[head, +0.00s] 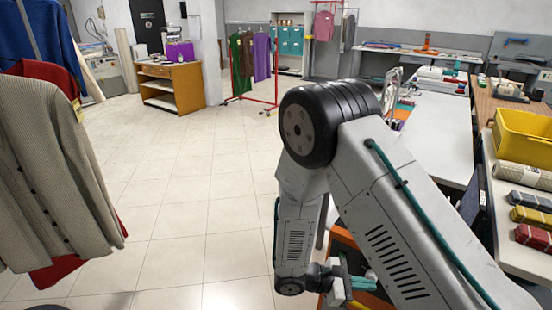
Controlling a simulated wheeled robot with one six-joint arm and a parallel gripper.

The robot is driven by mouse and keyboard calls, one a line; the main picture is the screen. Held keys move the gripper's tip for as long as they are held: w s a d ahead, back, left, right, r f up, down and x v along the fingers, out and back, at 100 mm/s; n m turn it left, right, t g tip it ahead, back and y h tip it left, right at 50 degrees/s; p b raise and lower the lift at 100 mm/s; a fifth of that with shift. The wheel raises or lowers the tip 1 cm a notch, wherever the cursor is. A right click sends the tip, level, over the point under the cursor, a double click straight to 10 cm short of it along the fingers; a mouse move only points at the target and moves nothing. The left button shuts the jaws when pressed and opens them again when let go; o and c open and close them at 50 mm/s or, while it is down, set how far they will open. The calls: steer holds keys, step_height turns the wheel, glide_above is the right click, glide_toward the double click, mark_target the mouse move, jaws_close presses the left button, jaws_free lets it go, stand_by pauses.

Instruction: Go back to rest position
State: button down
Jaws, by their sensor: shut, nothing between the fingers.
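My arm crosses the right half of the head view, bent at a black elbow joint, with its forearm hanging down. My gripper (345,286) is low at the bottom centre, partly hidden behind my own arm. It is small in the picture and its fingertips do not show clearly. It appears shut and empty. It is close to an orange-sided piece of furniture (343,240), which my arm mostly covers; I cannot tell whether they touch.
Clothes, including a beige cardigan (50,165), hang close on the left. A white table (435,135) and a yellow crate (523,150) are on the right. A red garment rack (275,80) and a wooden cabinet (187,85) stand further back. The tiled floor (170,190) between is clear.

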steer(key=s+d+r+m+y, duration=0.1)
steer(key=s+r+m+y, duration=0.4)
steer(key=r, duration=0.6)
steer(key=s+d+r+m+t+y, duration=0.1)
steer(key=s+r+m+y, duration=0.4)
steer(key=r, duration=0.5)
steer(key=s+d+r+m+y, duration=0.1)
steer(key=s+r+m+y, duration=0.4)
steer(key=s+r, duration=0.4)
steer(key=shift+r+m, duration=0.6)
steer(key=shift+r, duration=0.75)
steer(key=shift+d, duration=0.1)
